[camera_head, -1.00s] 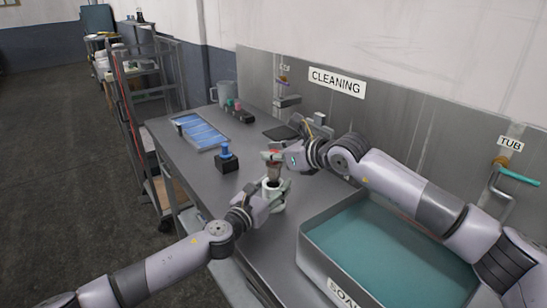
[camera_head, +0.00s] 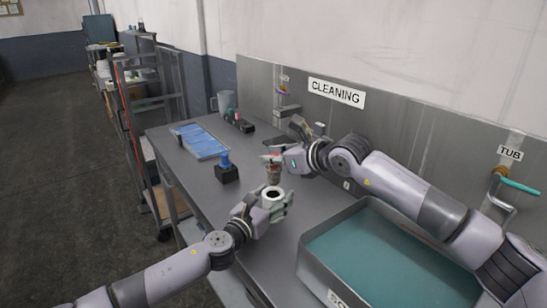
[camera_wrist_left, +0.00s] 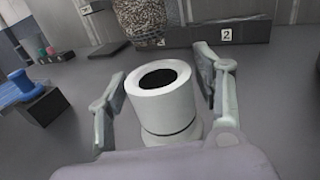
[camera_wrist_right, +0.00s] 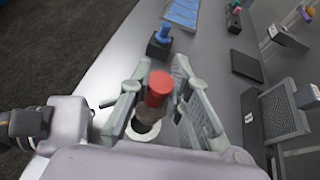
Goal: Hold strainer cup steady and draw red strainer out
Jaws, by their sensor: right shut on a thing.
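The white strainer cup (camera_head: 273,205) stands upright on the counter, its dark opening showing in the left wrist view (camera_wrist_left: 165,109). My left gripper (camera_head: 277,208) has its fingers spread on either side of the cup, with a visible gap at the right finger in the left wrist view. My right gripper (camera_wrist_right: 160,92) is shut on the red-topped strainer (camera_wrist_right: 158,84) and holds it above the cup. The strainer's mesh body (camera_wrist_left: 142,18) hangs clear of the cup's rim in the left wrist view. Its red top is partly hidden by fingers in the head view.
A soap tub (camera_head: 312,268) with teal liquid stands at the right. A blue-knobbed black block (camera_head: 227,173) is left of the cup. A blue-lined tray (camera_head: 226,153), a grey pitcher (camera_head: 226,101) and bottles in a black holder (camera_head: 243,126) are farther back. A dark shelf cart (camera_head: 150,90) stands beyond the counter.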

